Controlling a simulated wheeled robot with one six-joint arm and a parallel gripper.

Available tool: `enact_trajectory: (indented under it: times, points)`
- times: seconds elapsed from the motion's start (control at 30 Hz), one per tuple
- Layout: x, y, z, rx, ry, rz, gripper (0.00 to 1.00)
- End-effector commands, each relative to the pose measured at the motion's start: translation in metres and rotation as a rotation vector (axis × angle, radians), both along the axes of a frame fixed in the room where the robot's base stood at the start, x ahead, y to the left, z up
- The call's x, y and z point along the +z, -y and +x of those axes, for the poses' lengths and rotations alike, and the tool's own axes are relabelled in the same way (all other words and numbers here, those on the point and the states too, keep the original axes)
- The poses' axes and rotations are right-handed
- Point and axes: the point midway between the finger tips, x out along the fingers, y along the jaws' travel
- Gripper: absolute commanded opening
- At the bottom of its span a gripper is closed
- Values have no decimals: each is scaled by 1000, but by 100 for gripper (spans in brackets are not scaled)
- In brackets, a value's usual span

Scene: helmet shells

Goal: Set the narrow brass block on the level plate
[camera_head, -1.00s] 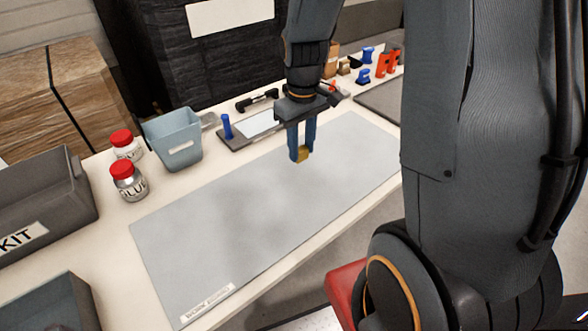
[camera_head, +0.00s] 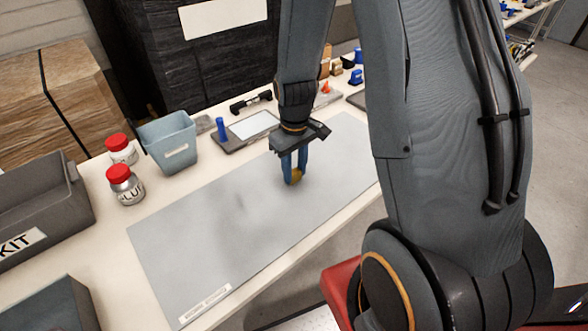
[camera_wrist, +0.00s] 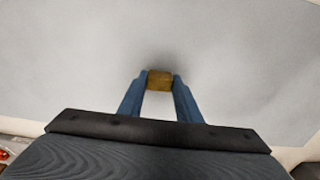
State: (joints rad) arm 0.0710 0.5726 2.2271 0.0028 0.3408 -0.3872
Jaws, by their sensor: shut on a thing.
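The brass block (camera_head: 296,177) is a small golden piece between the fingertips of my gripper (camera_head: 291,175). In the wrist view the brass block (camera_wrist: 159,81) is pinched between the two blue fingers of my gripper (camera_wrist: 160,85). It hangs low over the grey mat, with a soft shadow close by; I cannot tell whether it touches. A dark grey plate with a pale flat panel (camera_head: 253,125) lies behind the mat, left of my gripper; it may be the level plate, but no label is readable on it.
The grey mat (camera_head: 210,240) is otherwise clear. A blue-grey bin (camera_head: 170,148), red-capped glue jars (camera_head: 126,184) and a grey kit box (camera_head: 40,205) stand to the left. A blue upright peg (camera_head: 221,128) stands by the plate. A black tool (camera_head: 251,102) lies behind it.

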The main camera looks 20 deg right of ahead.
Motion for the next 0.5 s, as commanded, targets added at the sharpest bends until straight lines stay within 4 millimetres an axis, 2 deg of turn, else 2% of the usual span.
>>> enact_trajectory:
  times: [0.1,0.13,0.23,0.5]
  points:
    - [-3,0,0,0,0,0,3]
    - [-3,0,0,0,0,0,33]
    - [-3,0,0,0,0,0,50]
    - [-2,0,0,0,0,0,50]
